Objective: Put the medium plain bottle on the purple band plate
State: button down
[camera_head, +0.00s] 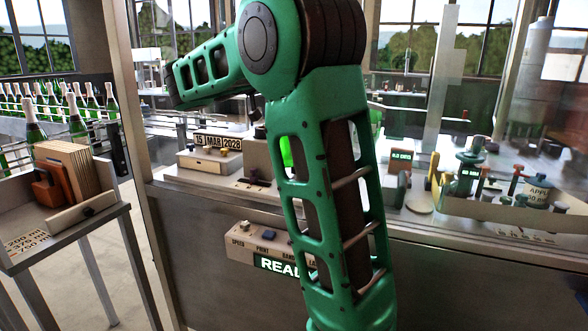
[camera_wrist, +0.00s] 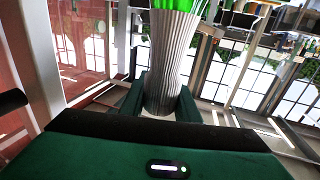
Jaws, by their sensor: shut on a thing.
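In the wrist view my gripper (camera_wrist: 160,103) is shut, with a dark green finger on each side of a grey pleated, foil-like sleeve (camera_wrist: 171,60). Bright green glass of a bottle (camera_wrist: 175,4) shows at the sleeve's end, at the top edge of the picture. I cannot tell the bottle's size, and its far end is out of view. In the head view my arm hides the gripper; a bright green patch (camera_head: 286,152), perhaps the held bottle, shows beside the arm. I cannot make out a purple band plate in either view.
A bench with a window-like frame holds a date block (camera_head: 218,141), a control box (camera_head: 245,240) marked "REAL", and a tray of tools (camera_head: 500,207) at right. Several foil-topped bottles (camera_head: 75,122) stand at far left, behind a small side table (camera_head: 60,240) with a wooden rack.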

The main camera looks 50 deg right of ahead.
jog(key=w+d+f, duration=0.5)
jog(key=d+f, duration=0.5)
jog(key=shift+w+f, duration=0.35)
jog(key=c, duration=1.4)
grip_release()
jog(key=shift+f, duration=0.15)
jog(key=shift+o, duration=0.2)
jog(key=shift+a, duration=0.15)
jog(key=s+a, duration=0.1)
jog(key=a, duration=1)
jog(key=shift+s+a, duration=0.3)
jog(key=shift+a, duration=0.1)
